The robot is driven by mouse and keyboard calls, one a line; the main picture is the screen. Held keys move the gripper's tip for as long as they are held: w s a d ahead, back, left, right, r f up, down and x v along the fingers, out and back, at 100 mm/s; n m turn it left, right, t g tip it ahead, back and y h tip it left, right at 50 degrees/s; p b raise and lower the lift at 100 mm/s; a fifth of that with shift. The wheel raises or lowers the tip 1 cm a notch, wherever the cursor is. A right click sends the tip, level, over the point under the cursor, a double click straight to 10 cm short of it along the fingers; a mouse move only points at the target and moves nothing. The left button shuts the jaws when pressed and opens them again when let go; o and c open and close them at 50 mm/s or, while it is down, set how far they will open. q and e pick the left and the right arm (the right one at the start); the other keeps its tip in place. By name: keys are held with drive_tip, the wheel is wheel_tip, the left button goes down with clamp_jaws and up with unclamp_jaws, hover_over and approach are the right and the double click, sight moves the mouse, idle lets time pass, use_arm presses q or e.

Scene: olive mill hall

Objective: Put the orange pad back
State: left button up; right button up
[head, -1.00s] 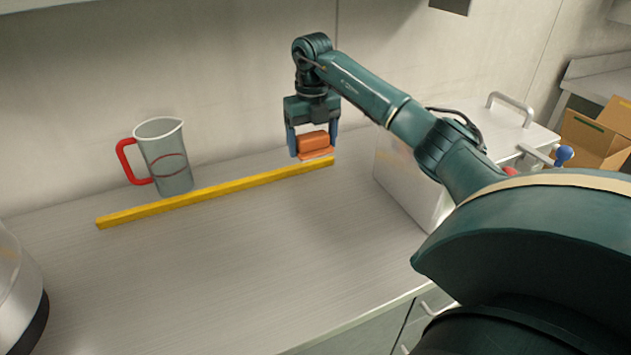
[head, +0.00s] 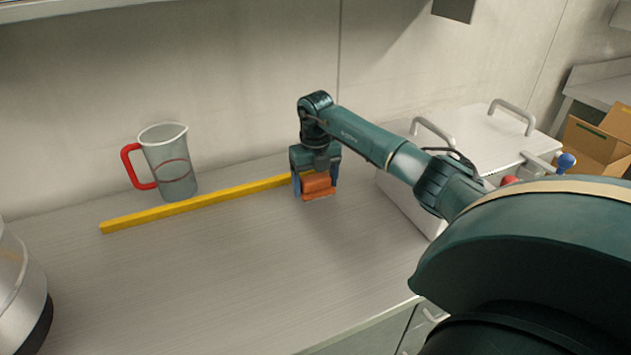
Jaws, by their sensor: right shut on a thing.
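The orange pad (head: 318,187) is a small block with a thin lower edge, between the blue fingers of my right gripper (head: 316,188). My right gripper is shut on it, pointing down, at the right end of the yellow bar (head: 200,203). The pad is at or just above the counter; I cannot tell if it touches. The gripper hides the right end of the bar. My left gripper is not in the head view.
A clear jug (head: 168,165) with a red handle stands behind the bar at left. A rounded metal vessel (head: 18,290) is at the left edge. A white box with handles (head: 480,140) stands right of the gripper. The counter's (head: 220,275) front middle is clear.

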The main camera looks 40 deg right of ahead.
sight(315, 177)
drive_tip(key=shift+f, duration=0.15)
drive_tip(key=o, duration=1)
drive_tip(key=shift+c, duration=0.2)
wheel_tip(315, 177, up, 12)
drive_tip(key=shift+r+b, duration=0.2)
drive_tip(key=shift+b, duration=0.15)
